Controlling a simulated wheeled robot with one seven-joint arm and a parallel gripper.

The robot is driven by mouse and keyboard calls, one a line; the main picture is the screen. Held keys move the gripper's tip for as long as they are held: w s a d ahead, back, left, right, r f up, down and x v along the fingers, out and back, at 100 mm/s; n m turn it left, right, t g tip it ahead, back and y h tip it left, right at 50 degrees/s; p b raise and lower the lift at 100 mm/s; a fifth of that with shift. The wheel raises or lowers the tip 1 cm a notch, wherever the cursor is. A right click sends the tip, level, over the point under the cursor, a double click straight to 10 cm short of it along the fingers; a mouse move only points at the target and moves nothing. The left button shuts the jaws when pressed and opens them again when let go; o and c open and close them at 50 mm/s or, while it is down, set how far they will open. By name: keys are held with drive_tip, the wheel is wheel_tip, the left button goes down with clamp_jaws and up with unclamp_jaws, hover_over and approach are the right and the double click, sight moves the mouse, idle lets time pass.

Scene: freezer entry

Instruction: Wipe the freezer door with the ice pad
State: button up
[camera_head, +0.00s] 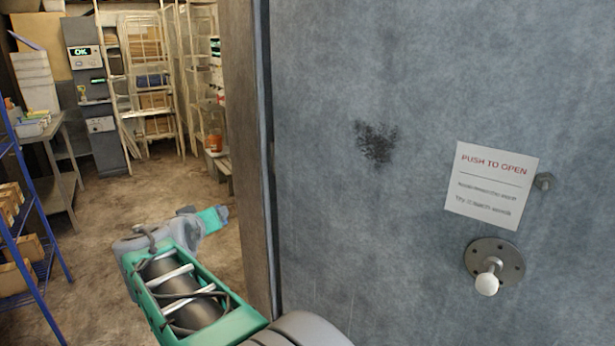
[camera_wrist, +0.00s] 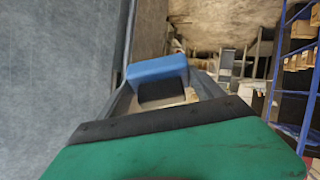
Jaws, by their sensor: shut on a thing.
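The freezer door (camera_head: 350,230) is a large blue-grey panel filling the right of the head view. It also shows at the left of the wrist view (camera_wrist: 55,70). A dark speckled smudge (camera_head: 376,143) marks its upper left part. My gripper (camera_head: 216,216) is out to the left of the door's edge, apart from the door face. In the wrist view my gripper (camera_wrist: 160,88) is shut on a blue block, which I take to be the ice pad (camera_wrist: 157,66). A dark patch shows below the blue part. The pad's far side is hidden.
A white "PUSH TO OPEN" sign (camera_head: 491,186) and a round metal plate with a white knob (camera_head: 488,283) are on the door at right. A blue shelf rack (camera_head: 35,270) stands at far left. Bare floor (camera_head: 140,205) lies between.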

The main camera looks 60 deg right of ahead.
drive_tip(key=shift+s+d+r+m+g+h+b, duration=0.15)
drive_tip(key=shift+s+d+r+m+g+h, duration=1.35)
drive_tip(key=shift+s+d, duration=2.25)
drive_tip(key=shift+s+d+r+m+g+h+b, duration=0.25)
drive_tip(key=shift+s+d+r+g+h, duration=0.6)
drive_tip(key=shift+s+d+r+h, duration=2.75)
drive_tip(key=shift+s+d+r+m+g+h+b, duration=0.1)
drive_tip(key=shift+s+d+r+m+g+h, duration=0.8)
drive_tip(key=shift+s+d, duration=3.05)
drive_tip(key=shift+w+d+f+g+y, duration=0.15)
drive_tip(key=shift+w+d+g+y, duration=0.15)
drive_tip(key=shift+w+d, duration=0.6)
drive_tip(key=shift+s+d, duration=0.15)
drive_tip(key=shift+d, duration=0.75)
